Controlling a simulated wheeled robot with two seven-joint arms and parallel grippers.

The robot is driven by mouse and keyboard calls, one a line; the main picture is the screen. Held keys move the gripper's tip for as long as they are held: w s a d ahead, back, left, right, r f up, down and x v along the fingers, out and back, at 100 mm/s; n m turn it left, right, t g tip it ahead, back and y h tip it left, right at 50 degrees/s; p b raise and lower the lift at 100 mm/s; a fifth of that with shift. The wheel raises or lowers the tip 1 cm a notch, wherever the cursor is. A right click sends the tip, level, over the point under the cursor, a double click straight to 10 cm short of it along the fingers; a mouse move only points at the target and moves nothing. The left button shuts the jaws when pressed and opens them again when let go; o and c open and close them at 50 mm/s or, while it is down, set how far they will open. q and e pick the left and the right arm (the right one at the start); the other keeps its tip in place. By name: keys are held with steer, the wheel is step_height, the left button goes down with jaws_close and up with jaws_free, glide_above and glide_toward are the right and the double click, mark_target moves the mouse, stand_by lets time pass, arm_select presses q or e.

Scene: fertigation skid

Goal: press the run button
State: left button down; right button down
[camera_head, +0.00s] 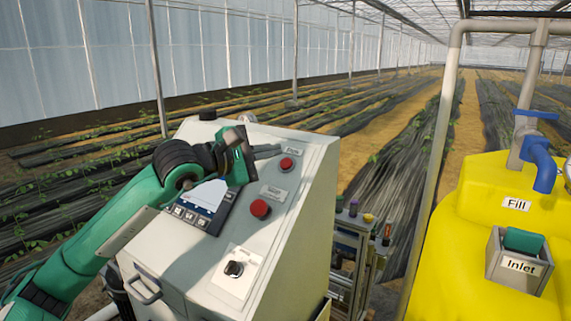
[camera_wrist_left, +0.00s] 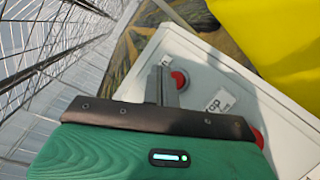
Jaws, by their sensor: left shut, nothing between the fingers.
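A grey control cabinet (camera_head: 315,190) with a sloped panel stands in front of me. Its upper red button (camera_head: 286,164) sits below a small white label (camera_head: 293,151) that is too small to read surely. This button also shows in the wrist view (camera_wrist_left: 178,80). A larger red button (camera_head: 260,208) sits lower, by a label that reads Stop in part (camera_wrist_left: 217,103). My left gripper (camera_head: 275,150) is shut and empty, over the panel's upper part. Its fingertips are beside the upper red button; I cannot tell whether they touch it. My right gripper is out of view.
A dark-framed screen (camera_head: 208,198) lies left of the buttons, partly behind my left arm. A black rotary knob (camera_head: 234,268) is low on the panel. A yellow tank (camera_head: 450,230) with a blue valve (camera_head: 540,160) and pipes stands at right.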

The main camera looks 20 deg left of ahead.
arm_select(q)
steer(key=shift+s+a+r, duration=0.1)
steer(key=shift+s+r, duration=0.75)
steer(key=shift+r, duration=0.1)
